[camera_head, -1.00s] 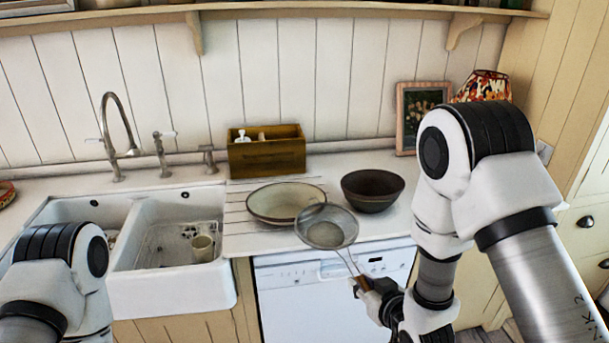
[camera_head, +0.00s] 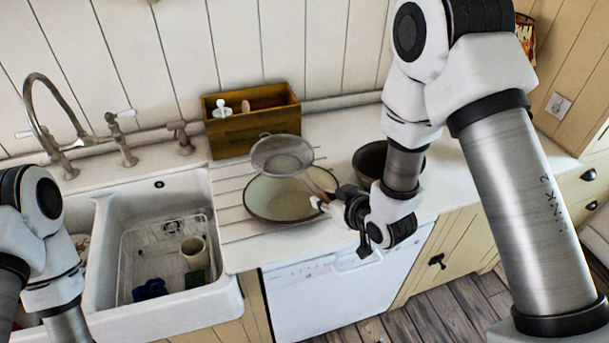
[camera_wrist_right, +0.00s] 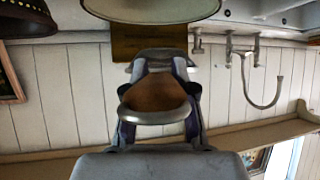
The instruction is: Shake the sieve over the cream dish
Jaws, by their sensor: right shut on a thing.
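The sieve (camera_head: 282,156) has a round grey mesh bowl and a brown handle. In the head view its mesh overlaps the back part of the cream dish (camera_head: 285,207), apparently above it. The dish is shallow with a dark rim and stands on the white worktop. My right gripper (camera_head: 325,200) is shut on the sieve handle, at the dish's right side. In the right wrist view the brown handle (camera_wrist_right: 154,94) sits between the fingers, the dish (camera_wrist_right: 150,10) shows at the top edge, and the mesh cannot be made out. My left gripper is out of view.
A dark bowl (camera_head: 370,160) stands right of the dish, partly behind my right arm. A wooden box (camera_head: 253,125) with small items stands behind the dish. The double sink (camera_head: 150,225) and tap (camera_head: 50,110) lie to the left. A white dishwasher (camera_head: 340,290) is below.

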